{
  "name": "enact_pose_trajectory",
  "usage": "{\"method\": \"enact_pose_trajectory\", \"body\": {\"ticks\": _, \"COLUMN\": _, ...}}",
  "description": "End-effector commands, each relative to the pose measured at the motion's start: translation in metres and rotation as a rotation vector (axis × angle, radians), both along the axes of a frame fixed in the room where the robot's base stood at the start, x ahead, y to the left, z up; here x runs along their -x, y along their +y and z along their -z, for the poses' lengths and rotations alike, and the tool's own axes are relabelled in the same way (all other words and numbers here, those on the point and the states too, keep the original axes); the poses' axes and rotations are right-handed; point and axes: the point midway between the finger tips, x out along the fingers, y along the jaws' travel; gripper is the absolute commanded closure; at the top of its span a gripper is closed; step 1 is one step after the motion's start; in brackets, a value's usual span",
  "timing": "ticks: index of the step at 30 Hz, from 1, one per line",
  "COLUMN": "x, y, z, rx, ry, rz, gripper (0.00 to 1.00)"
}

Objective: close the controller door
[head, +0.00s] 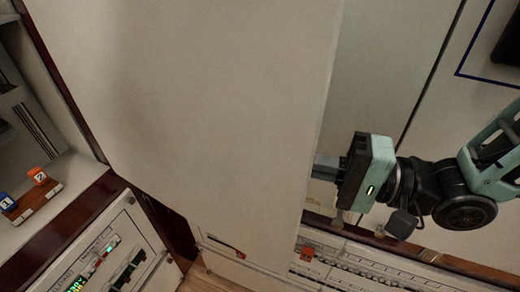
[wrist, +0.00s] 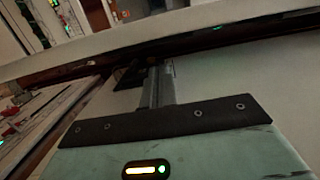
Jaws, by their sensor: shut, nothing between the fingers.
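The controller door seems to be the large pale panel (head: 200,100) that fills the middle of the head view and stands open, swung out from the cabinet. My gripper (head: 318,168) is at the panel's right edge, with its fingertips partly hidden at that edge. In the wrist view the fingers (wrist: 158,82) are together and empty, reaching toward the long edge of a pale panel (wrist: 200,35). I cannot tell whether they touch it.
A breaker row (head: 360,260) runs along the lower right. A small block with orange and blue tags (head: 32,200) sits on a ledge at left. A control panel with green digits (head: 110,260) is at lower left. A pale wall (head: 385,70) lies behind my gripper.

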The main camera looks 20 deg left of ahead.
Motion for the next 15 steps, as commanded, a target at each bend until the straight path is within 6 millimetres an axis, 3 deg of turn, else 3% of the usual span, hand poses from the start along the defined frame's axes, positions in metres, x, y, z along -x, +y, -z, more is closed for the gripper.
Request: {"method": "enact_pose_trajectory", "body": {"ticks": 15, "x": 0.004, "y": 0.081, "z": -0.003, "rx": -0.002, "ry": 0.000, "rz": -0.003, "gripper": 1.00}}
